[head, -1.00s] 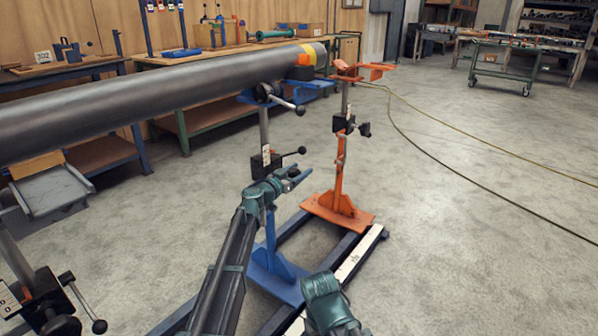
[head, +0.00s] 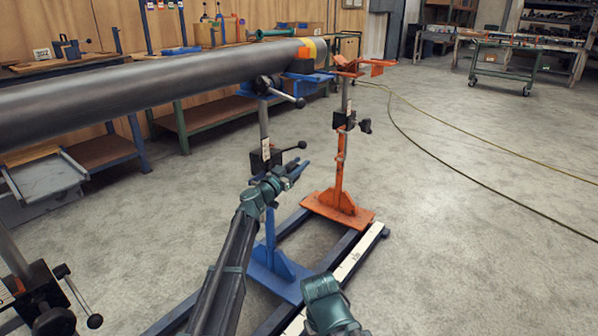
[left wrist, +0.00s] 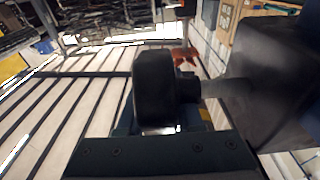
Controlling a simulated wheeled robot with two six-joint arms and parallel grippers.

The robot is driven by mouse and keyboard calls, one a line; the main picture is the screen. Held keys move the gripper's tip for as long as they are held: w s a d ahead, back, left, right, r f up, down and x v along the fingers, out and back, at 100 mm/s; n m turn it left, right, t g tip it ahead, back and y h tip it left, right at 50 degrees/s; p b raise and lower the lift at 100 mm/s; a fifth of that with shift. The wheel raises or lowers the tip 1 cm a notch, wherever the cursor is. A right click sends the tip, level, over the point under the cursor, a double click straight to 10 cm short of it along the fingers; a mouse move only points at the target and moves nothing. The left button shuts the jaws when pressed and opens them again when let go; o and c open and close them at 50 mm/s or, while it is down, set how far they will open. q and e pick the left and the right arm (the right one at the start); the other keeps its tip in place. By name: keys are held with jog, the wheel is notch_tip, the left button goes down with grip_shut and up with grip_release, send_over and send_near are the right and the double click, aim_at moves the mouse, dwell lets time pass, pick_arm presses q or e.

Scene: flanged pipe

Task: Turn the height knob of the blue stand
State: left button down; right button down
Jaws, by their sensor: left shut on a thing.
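The blue stand (head: 270,232) stands upright in the middle of the head view, its base on a dark rail frame. Its blue head (head: 268,92) is under the grey pipe (head: 150,88). A black clamp block (head: 262,158) with a ball-ended lever is on its post. My left gripper (head: 295,172) is at the post, just below that lever, and hides what it grips. In the left wrist view a black round knob (left wrist: 153,90) sits between my fingers, on a short shaft from a dark block (left wrist: 275,85). My left gripper is shut on this knob. My right gripper's fingers do not show.
An orange stand (head: 338,180) is just behind and right of the blue one. Another stand's black clamp (head: 35,295) with ball-ended levers is at lower left. Workbenches (head: 190,115) line the wall.

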pick_arm(q)
jog(key=shift+s+f+t+h+b, duration=0.1)
jog(key=shift+t+h+b, duration=0.2)
jog(key=shift+t+b, duration=0.15)
jog(key=shift+r, duration=0.25)
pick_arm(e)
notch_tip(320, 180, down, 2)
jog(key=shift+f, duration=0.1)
pick_arm(q)
jog(key=c, duration=0.6)
grip_release()
jog(key=shift+a, duration=0.1)
jog(key=shift+o, duration=0.2)
